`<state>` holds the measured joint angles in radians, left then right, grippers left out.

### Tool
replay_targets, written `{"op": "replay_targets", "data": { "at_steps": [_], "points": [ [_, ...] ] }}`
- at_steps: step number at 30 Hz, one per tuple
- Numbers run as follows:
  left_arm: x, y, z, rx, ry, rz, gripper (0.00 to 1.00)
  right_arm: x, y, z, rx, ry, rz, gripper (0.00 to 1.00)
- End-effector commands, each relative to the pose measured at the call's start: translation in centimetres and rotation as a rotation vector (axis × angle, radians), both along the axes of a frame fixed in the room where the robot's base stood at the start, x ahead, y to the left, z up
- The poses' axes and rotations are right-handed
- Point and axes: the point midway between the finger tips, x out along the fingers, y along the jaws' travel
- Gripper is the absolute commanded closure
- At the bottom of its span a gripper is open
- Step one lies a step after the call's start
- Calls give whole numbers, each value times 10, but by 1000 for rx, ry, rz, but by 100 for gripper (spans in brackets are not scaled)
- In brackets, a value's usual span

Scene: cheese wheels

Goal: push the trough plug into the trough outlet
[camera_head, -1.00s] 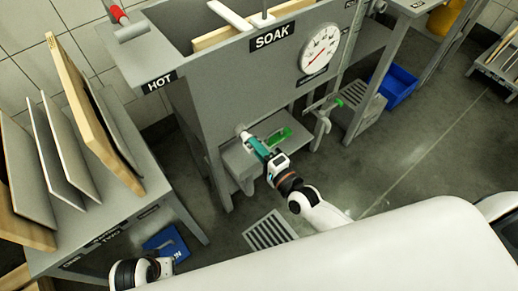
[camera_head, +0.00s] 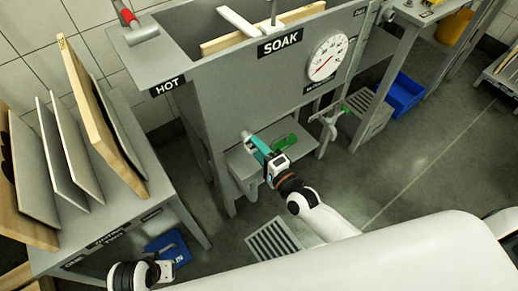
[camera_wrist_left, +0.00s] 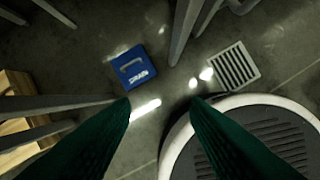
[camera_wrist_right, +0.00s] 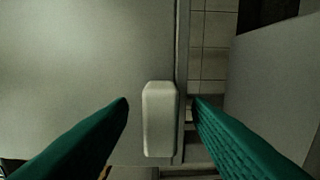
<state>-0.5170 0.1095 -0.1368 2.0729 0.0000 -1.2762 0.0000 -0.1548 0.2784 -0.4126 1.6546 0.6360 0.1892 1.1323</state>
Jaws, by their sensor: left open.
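The grey trough (camera_head: 225,95) marked SOAK stands ahead of me. A pale rounded block, perhaps the trough plug (camera_wrist_right: 160,125), lies between the spread teal fingers of my right gripper (camera_wrist_right: 160,98) in the right wrist view, with gaps on both sides. In the head view my right gripper (camera_head: 257,146) points at a short grey cylinder (camera_head: 246,135) low on the trough's front. I cannot tell whether this is the plug or the outlet; no outlet opening shows. My left gripper (camera_wrist_left: 160,98) is open and empty above the floor.
A table with upright boards (camera_head: 100,100) stands at the left. A blue sign (camera_wrist_left: 136,68) and a floor grate (camera_wrist_left: 231,67) lie below my left gripper. A blue bin (camera_head: 402,95) stands right.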

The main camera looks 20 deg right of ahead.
Motion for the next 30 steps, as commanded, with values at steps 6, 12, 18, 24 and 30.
{"op": "replay_targets", "data": {
  "at_steps": [6, 12, 18, 24, 30],
  "points": [
    [-1, 0, -2, 1, 6, 0, 58, -1, 0, -1, 0, 1, 0, 55],
    [-2, 1, -4, 3, 8, 0, 58, -16, -6, -1, -1, 4, 0, 55],
    [-4, 1, -24, 6, 23, -5, 58, -56, -20, -1, -3, 4, 1, 55],
    [-5, 1, -35, 4, 27, -6, 58, -92, -33, -1, -2, 3, 1, 55],
    [-5, 1, -39, 5, 28, -6, 58, -111, -40, -1, -1, 2, 0, 55]
  ]
}}
